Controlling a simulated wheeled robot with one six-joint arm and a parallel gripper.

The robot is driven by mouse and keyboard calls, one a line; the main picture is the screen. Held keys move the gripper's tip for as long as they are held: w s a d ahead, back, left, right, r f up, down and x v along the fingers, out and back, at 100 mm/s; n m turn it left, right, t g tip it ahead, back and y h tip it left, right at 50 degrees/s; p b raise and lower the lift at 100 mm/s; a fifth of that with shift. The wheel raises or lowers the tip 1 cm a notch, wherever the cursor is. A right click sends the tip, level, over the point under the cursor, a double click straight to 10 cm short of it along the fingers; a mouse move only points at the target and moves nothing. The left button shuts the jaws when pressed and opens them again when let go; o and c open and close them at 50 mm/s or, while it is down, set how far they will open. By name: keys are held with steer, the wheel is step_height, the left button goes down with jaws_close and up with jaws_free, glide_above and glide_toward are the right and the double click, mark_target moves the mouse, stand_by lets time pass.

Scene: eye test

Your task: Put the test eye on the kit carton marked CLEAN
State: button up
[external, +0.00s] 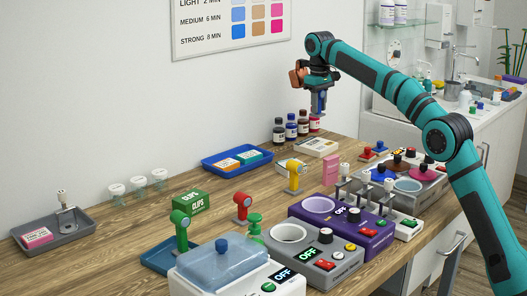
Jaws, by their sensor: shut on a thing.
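My gripper (318,104) is raised above the back of the wooden counter, pointing down. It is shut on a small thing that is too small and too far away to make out. I cannot tell from this view whether it is the test eye.
Several dark bottles (291,126) stand close under my gripper. A blue tray (238,159) holds flat packets. A purple device (341,228), a grey device (314,256) and a lidded white device (237,270) crowd the front.

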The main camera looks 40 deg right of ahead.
steer(key=shift+w+d+f, duration=0.1)
steer(key=shift+f, duration=4.85)
steer(key=shift+f, duration=0.1)
steer(key=o, duration=1.1)
step_height(320, 180, up, 11)
steer(key=shift+r, duration=0.6)
